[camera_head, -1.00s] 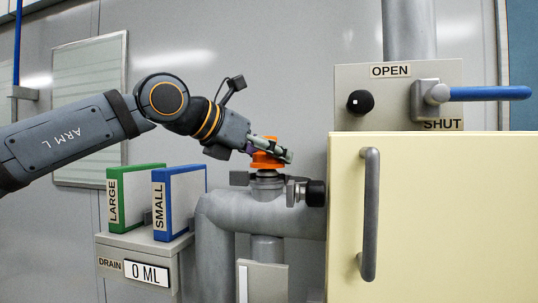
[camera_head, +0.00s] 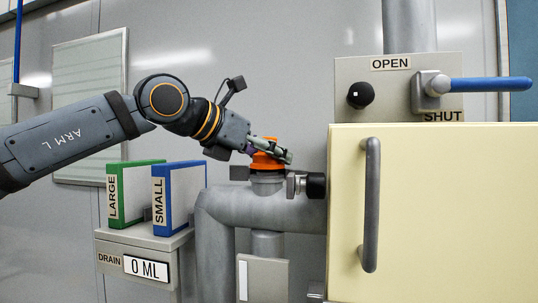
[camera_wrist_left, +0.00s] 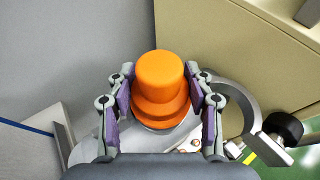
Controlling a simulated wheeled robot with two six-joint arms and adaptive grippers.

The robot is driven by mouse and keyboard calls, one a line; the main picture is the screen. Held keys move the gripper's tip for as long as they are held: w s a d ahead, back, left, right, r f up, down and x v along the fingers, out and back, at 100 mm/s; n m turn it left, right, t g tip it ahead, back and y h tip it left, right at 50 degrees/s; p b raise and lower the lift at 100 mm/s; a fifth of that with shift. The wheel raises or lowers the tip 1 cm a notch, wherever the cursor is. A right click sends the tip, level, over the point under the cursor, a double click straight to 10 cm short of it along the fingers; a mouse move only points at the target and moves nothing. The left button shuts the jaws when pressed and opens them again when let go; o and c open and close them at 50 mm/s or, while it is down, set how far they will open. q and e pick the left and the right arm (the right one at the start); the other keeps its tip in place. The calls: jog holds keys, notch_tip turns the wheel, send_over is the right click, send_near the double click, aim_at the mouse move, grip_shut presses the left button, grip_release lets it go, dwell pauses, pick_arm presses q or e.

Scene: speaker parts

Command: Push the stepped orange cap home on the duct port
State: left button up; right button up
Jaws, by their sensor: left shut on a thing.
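The stepped orange cap (camera_head: 266,161) is at the top of the grey duct port (camera_head: 268,185), a short upright stub on the pipe. My left gripper (camera_head: 272,153) is shut on the cap. In the left wrist view the cap (camera_wrist_left: 161,88) sits between the two purple-padded fingers of my left gripper (camera_wrist_left: 161,100), its narrower step facing the camera. Grey metal of the port shows beneath it there. The fingers partly cover the cap in the head view, and whether it is fully seated cannot be told. My right gripper is not in view.
A cream cabinet door with a grey handle (camera_head: 370,205) stands close to the right. A black knob (camera_head: 316,186) juts from the port's right side. Green (camera_head: 134,190) and blue (camera_head: 180,198) frames stand on the drain box at left. A blue lever (camera_head: 490,90) points to the right above.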

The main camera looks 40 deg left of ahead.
pick_arm(q)
jog(key=shift+f+b, duration=0.5)
jog(key=shift+f, duration=0.1)
jog(key=shift+d, duration=0.1)
jog(key=shift+r+p, duration=1.2)
jog(key=shift+r, duration=0.05)
jog(key=shift+r, duration=0.1)
